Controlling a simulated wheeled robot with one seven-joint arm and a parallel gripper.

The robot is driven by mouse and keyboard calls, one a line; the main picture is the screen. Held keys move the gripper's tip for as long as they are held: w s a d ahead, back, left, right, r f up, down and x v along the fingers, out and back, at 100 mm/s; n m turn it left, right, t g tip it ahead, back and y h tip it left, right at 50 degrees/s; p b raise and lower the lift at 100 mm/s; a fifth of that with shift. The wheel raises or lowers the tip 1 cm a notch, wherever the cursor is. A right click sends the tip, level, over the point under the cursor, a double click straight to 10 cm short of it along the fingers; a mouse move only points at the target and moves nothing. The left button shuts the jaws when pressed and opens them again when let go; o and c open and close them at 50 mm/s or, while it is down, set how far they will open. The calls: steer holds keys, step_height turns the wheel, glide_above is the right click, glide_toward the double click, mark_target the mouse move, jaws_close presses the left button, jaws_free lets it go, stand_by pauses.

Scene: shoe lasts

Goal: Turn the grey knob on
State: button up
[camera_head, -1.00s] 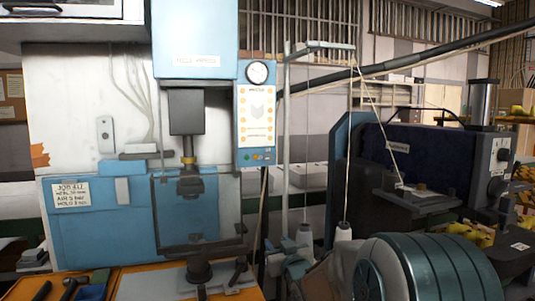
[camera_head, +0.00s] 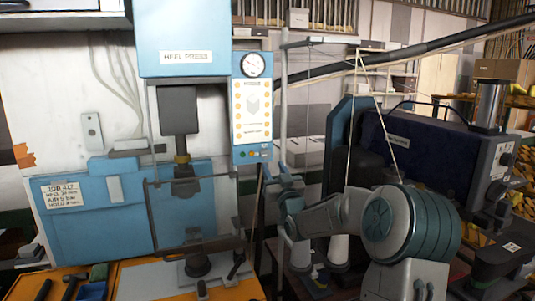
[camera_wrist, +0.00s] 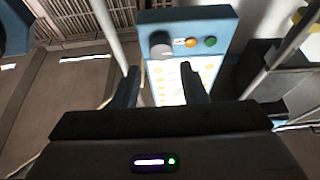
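The grey knob (camera_wrist: 160,45) shows in the wrist view on the blue control panel (camera_wrist: 215,30), beside an orange button (camera_wrist: 191,42) and a green button (camera_wrist: 210,42). In the head view the panel (camera_head: 250,61) hangs on the right side of the heel press; its knob is too small to make out clearly. My gripper (camera_wrist: 160,82) is open and empty in the wrist view. Its fingers point at the panel, on either side of its lit lower area, with the knob beyond them and apart from them. In the head view my gripper (camera_head: 283,180) is just right of the panel's lower end.
A thin post frame (camera_head: 283,100) with threads stands close to my gripper. A dark machine (camera_head: 430,165) is at right. Tools lie on the orange bench (camera_head: 130,275).

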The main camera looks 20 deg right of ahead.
mark_target(267, 155)
steer(key=p+x, duration=0.1)
steer(key=x, duration=0.4)
steer(key=shift+w+a+p, duration=0.1)
steer(key=shift+w+p, duration=0.25)
steer(key=c, duration=0.7)
